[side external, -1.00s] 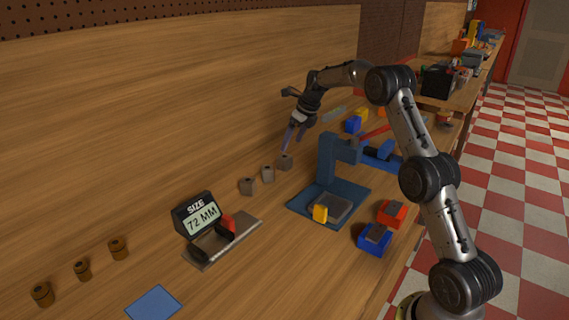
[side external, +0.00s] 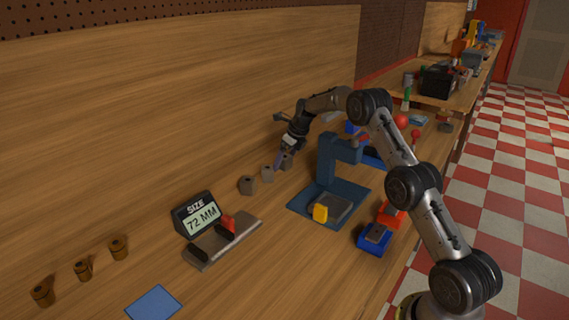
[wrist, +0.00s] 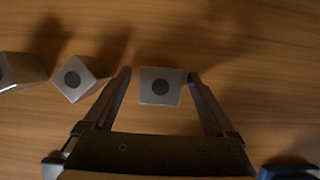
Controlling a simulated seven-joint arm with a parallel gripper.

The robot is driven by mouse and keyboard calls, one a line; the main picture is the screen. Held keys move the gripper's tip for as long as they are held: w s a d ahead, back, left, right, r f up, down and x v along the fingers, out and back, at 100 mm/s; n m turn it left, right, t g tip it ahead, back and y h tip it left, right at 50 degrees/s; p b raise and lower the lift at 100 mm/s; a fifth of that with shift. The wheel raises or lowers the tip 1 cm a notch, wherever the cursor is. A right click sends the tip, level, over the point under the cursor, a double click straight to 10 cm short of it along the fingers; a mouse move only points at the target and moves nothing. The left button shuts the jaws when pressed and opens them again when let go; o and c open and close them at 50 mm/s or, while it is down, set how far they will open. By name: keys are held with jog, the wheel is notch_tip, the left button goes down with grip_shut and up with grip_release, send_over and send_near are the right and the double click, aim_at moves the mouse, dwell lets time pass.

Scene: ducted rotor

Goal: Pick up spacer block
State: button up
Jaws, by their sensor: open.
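In the wrist view one spacer block (wrist: 160,86) sits between the tips of my open gripper (wrist: 158,76), with a gap to each finger. A second block (wrist: 73,79) is turned at an angle to its left, and a third block (wrist: 20,71) is cut by the left edge. In the side view my gripper (side external: 281,158) is down at the far block (side external: 287,161) of the row; the middle block (side external: 267,173) and near block (side external: 248,185) stand clear.
A blue press (side external: 328,165) with a yellow piece stands right of the row. A size gauge reading 72 MM (side external: 196,214) and its slide rail (side external: 222,240) are nearer. Several brown bushings (side external: 83,270) and a blue square (side external: 153,303) lie at front left.

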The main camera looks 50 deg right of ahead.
grip_shut()
dwell(0.3)
jog(key=shift+r, duration=0.1)
